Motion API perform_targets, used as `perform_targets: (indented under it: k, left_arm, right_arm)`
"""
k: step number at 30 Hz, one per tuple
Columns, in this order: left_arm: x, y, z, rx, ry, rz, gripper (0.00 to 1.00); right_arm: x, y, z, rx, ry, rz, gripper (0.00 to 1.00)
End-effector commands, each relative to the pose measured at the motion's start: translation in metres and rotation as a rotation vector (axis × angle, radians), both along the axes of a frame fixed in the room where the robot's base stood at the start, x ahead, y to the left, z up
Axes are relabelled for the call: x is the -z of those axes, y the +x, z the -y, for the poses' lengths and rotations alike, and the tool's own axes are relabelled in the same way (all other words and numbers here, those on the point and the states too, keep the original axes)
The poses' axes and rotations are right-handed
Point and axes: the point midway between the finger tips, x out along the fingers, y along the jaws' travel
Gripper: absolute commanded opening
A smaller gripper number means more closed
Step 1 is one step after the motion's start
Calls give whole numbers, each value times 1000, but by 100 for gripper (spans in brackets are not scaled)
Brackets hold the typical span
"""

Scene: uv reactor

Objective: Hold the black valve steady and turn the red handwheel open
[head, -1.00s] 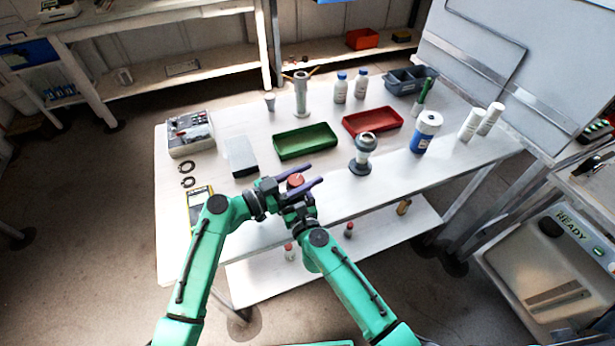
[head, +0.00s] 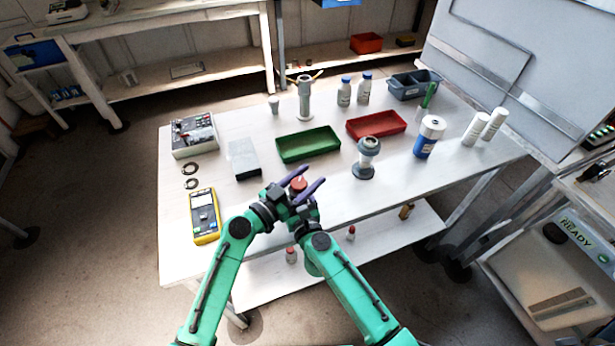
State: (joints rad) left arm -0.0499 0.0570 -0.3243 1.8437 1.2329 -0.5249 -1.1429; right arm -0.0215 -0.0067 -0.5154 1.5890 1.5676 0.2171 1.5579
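The red handwheel (head: 298,184) shows as a small red disc above the table's front edge, between two purple fingers. The black valve is mostly hidden by the grippers and cannot be told apart from their dark parts. My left gripper (head: 293,184) reaches in from the left, with the purple fingers apart on either side of the red disc. Whether they touch the valve is not clear. My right gripper (head: 304,208) comes up from below, close against the left one. Its fingertips and any contact with the handwheel are hidden.
A yellow meter (head: 204,216) lies left of the grippers on the white table (head: 225,195). A grey flanged fitting (head: 366,158) stands to the right. The table's front edge runs beneath my arms.

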Motion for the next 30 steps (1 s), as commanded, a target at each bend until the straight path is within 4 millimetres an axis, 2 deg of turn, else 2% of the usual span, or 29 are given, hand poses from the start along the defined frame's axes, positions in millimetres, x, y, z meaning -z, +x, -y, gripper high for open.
perform_targets:
  k: [10,13,17,24,30]
  left_arm:
    - [-1,0,-1,-1,-1,1,82]
    - [0,-5,-7,-2,1,-1,82]
    - [1,-24,-27,-1,4,-1,82]
    - [1,-68,-72,1,4,-3,82]
    - [0,-82,-88,0,0,0,82]
  right_arm:
    - [0,0,0,0,0,0,9]
    - [0,0,0,0,0,0,9]
    - [0,0,0,1,0,0,9]
    - [0,0,0,1,0,0,9]
    - [0,0,0,0,-1,0,9]
